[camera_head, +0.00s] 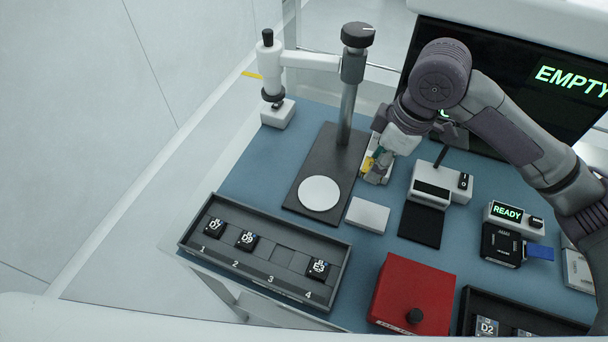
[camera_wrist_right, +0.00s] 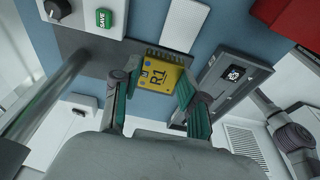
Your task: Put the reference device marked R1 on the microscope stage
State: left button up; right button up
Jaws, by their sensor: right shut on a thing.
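The yellow reference device marked R1 (camera_wrist_right: 160,77) is between the fingers of my right gripper (camera_wrist_right: 158,88), its label facing the wrist camera. In the head view my right gripper (camera_head: 376,160) is shut on it, to the right of the microscope's post and above the mat; only a bit of yellow shows. The microscope stage is a white round disc (camera_head: 319,193) on a dark base plate (camera_head: 306,168), to the left of and nearer than the gripper. The disc is bare. I cannot make out the disc in the wrist view. My left gripper is not in view.
The microscope's post (camera_head: 347,112) stands left of my right gripper. A white block (camera_head: 368,214) lies right of the disc. A numbered tray (camera_head: 262,284) with several black devices is in front. A red box (camera_head: 412,290) and a small white instrument (camera_head: 436,186) stand to the right.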

jog(key=p, duration=0.1)
send_near(318, 192)
jog(key=d, duration=0.3)
jog(key=a, duration=0.1)
jog(key=a+f, duration=0.1)
jog(key=a+f+p, duration=0.1)
jog(key=a, duration=0.1)
jog(key=shift+w, duration=0.15)
jog(key=shift+a+f, duration=0.15)
notch_tip(318, 192, down, 3)
jog(key=shift+f+p, duration=0.15)
jog(key=shift+p, duration=0.45)
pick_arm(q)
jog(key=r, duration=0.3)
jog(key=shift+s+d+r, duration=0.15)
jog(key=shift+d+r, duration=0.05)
pick_arm(e)
jog(key=shift+f, duration=0.35)
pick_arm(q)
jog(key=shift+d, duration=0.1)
pick_arm(e)
jog(key=shift+f, duration=0.1)
jog(key=o, duration=1.1)
jog(key=shift+c, duration=0.2)
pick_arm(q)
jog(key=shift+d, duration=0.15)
